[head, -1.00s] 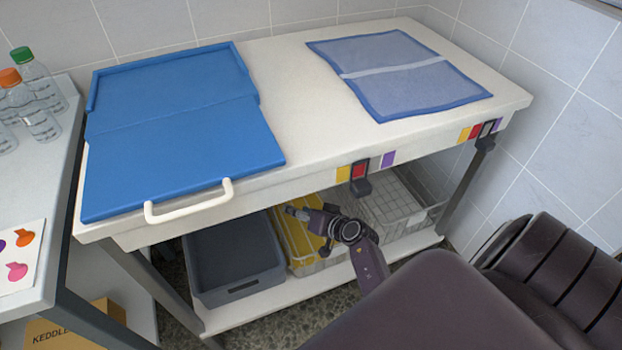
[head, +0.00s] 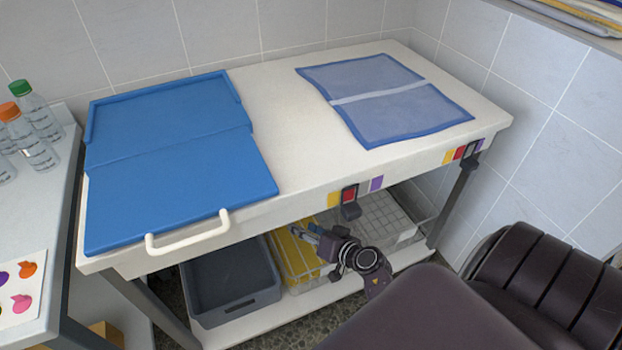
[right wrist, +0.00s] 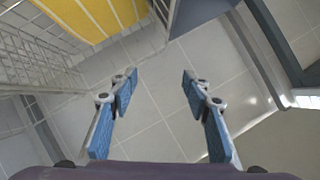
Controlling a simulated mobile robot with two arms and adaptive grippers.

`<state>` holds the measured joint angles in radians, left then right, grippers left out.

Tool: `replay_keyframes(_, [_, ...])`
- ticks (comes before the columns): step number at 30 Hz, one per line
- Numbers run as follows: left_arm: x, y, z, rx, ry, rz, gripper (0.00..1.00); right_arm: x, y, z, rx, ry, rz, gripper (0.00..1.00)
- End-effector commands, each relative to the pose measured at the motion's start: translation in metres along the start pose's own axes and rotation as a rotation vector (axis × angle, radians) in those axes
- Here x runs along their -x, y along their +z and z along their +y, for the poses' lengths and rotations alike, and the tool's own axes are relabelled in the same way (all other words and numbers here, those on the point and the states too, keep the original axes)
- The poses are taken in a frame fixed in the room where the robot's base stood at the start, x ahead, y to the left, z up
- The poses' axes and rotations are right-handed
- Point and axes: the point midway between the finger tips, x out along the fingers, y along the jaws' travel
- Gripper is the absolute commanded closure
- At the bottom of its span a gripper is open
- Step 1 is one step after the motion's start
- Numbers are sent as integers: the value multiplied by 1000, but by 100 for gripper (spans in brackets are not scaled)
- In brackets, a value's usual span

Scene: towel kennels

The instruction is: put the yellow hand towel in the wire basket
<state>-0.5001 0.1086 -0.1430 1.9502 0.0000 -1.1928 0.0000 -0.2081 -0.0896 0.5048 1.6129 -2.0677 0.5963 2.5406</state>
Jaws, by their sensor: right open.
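The yellow hand towel (head: 290,258) lies inside the wire basket (head: 318,272) on the lower shelf, partly hidden by the table edge and my right gripper. In the right wrist view the towel (right wrist: 92,16) is at the top left, with white wire mesh (right wrist: 30,65) beside it. My right gripper (head: 300,232) is at the front of the shelf, over the towel's right part in the head view. In the right wrist view its two blue-padded fingers (right wrist: 157,90) are spread, with nothing between them. My left gripper is not in view.
A dark grey bin (head: 235,305) stands left of the basket, and a white wire grid (head: 378,218) lies to its right. Bottles (head: 35,115) stand left.

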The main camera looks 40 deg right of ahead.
Motion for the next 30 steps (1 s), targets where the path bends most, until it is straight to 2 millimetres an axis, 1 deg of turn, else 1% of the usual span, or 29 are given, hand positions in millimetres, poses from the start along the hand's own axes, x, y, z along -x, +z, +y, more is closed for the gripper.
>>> replay_keyframes(1, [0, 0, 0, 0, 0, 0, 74, 1, -15, -7, 39, -11, 58, 56])
replay_keyframes(3, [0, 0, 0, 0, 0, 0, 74, 4, -38, -16, 102, -12, 155, 56])
replay_keyframes(6, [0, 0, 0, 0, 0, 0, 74, 14, -69, -24, 185, 26, 289, 56])
replay_keyframes(7, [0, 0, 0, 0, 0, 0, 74, 17, -76, -24, 204, 46, 321, 56])
replay_keyframes(9, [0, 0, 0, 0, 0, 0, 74, 25, -88, -21, 242, 105, 378, 56])
replay_keyframes(11, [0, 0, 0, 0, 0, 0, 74, 31, -93, -16, 269, 167, 404, 56])
replay_keyframes(14, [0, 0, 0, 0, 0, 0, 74, 40, -88, -2, 304, 283, 394, 56])
replay_keyframes(17, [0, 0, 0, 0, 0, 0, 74, 47, -67, 13, 339, 395, 314, 56])
replay_keyframes(20, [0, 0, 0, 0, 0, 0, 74, 54, -30, 26, 378, 482, 169, 56])
replay_keyframes(21, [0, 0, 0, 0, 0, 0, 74, 57, -10, 29, 396, 506, 93, 56])
replay_keyframes(23, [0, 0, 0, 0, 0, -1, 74, 63, 22, 32, 430, 527, -34, 56])
replay_keyframes(24, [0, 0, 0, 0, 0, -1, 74, 68, 47, 32, 456, 529, -129, 56])
replay_keyframes(25, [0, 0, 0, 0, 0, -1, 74, 73, 65, 30, 476, 523, -201, 56])
replay_keyframes(26, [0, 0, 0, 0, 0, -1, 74, 78, 83, 28, 497, 513, -274, 56])
replay_keyframes(27, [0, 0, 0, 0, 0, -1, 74, 86, 109, 24, 526, 491, -373, 56])
replay_keyframes(29, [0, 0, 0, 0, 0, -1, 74, 99, 142, 16, 570, 444, -508, 56])
replay_keyframes(30, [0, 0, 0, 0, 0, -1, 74, 108, 162, 10, 597, 408, -588, 56])
